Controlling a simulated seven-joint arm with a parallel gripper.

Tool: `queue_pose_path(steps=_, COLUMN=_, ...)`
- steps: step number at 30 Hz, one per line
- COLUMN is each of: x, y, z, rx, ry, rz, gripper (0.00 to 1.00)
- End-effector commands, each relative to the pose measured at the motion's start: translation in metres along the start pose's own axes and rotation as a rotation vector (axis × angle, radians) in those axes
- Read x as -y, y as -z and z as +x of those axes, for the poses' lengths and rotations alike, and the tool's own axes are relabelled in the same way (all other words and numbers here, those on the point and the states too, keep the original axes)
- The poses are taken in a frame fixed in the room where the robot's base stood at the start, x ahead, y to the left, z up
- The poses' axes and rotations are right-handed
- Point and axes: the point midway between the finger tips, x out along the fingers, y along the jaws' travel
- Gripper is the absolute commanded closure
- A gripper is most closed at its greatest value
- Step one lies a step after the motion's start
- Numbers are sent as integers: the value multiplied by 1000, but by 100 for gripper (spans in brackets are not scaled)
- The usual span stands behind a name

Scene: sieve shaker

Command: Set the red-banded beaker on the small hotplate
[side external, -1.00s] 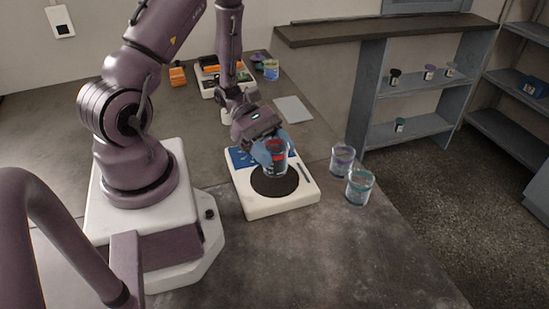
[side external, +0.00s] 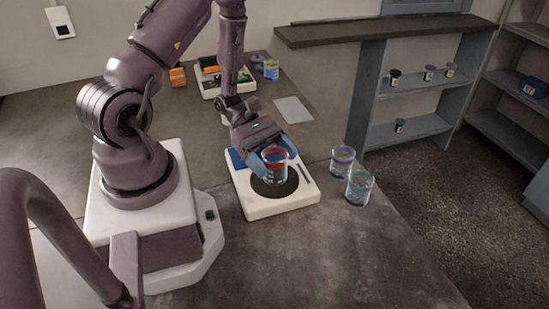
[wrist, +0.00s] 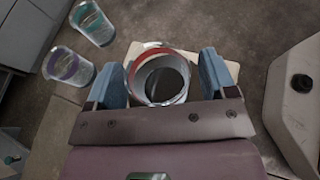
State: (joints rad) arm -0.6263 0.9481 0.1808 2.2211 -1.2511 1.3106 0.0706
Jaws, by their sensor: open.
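The red-banded beaker (side external: 274,168) is a clear glass with a red band, upright over the dark round plate of the small white hotplate (side external: 284,206). It appears to rest on the plate, though its base contact is hard to make out. My gripper (side external: 276,160) has its blue fingers on either side of the beaker. In the wrist view the beaker (wrist: 160,75) sits between the spread fingers (wrist: 165,80), with a visible gap by the right finger. The hotplate's pale edge (wrist: 225,68) shows behind it.
A purple-banded beaker (side external: 342,160) and a teal-banded beaker (side external: 359,188) stand just right of the hotplate. The front table is clear.

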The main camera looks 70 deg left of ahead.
Motion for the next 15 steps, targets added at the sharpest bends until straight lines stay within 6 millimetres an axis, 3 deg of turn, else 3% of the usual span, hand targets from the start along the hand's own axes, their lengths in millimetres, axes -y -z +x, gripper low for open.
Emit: queue_pose_path(steps=15, x=-1, y=0, z=-97, rx=-2, ry=-5, rz=1, gripper=22)
